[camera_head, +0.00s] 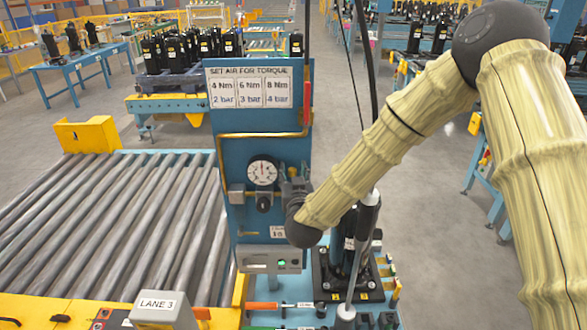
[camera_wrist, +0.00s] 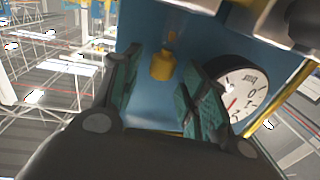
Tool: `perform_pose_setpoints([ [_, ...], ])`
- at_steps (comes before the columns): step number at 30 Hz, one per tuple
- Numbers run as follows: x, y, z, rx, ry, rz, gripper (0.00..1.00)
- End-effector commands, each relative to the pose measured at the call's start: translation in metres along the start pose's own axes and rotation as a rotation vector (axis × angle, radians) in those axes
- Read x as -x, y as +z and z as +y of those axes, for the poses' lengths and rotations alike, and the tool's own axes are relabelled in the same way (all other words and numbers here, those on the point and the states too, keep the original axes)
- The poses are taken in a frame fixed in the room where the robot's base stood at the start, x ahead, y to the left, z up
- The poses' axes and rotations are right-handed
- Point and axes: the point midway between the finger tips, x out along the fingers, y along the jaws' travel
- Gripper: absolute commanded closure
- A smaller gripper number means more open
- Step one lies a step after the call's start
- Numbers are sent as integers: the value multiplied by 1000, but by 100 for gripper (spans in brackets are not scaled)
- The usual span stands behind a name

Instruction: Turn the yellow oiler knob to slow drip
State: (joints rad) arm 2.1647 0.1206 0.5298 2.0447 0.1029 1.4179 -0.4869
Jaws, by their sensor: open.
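The yellow oiler knob (camera_wrist: 163,66) shows in the wrist view against the blue panel (camera_wrist: 145,40), with a small amber part above it. My gripper (camera_wrist: 160,72) is open, its two teal-padded fingers to the left and right of the knob with gaps on both sides. I cannot tell how deep the knob sits between the fingers. In the head view my gripper (camera_head: 296,188) is at the panel just right of the round pressure gauge (camera_head: 262,172). The knob's setting cannot be read.
The gauge dial (camera_wrist: 236,88) is close to the right finger in the wrist view. A torque sign (camera_head: 250,88) tops the panel. A roller conveyor (camera_head: 110,225) lies left, and a black compressor (camera_head: 345,250) stands below my wrist. Orange- and green-handled tools lie at the front.

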Motion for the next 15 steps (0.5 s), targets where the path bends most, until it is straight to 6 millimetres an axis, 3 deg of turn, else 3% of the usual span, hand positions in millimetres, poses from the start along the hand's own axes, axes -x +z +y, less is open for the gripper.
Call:
perform_pose_setpoints([
  [12,-7,1,0,0,-1,-1,57],
  [15,-7,1,0,0,0,-1,73],
])
